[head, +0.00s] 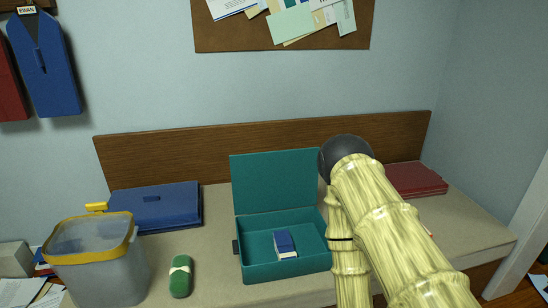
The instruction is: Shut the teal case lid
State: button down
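The teal case (248,262) stands on the bench with its lid (275,180) raised, nearly upright at the back. A small blue and white block (285,244) lies inside the case. My bamboo-patterned arm with a dark round joint rises just right of the case and overlaps the right edge of the lid and case. I cannot make out my gripper's fingers in the head view.
A grey bin with a yellow rim (90,270) stands at the left. A blue case (160,207) lies behind it, and a green case (180,276) lies between bin and teal case. A red case (415,179) lies back right. A wooden backboard (200,155) runs behind.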

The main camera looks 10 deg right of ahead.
aim_at(268, 180)
jog(key=z, duration=0.65)
jog(key=k, duration=0.1)
jog(key=u, duration=1.05)
jog(key=i, duration=1)
jog(key=z, duration=0.2)
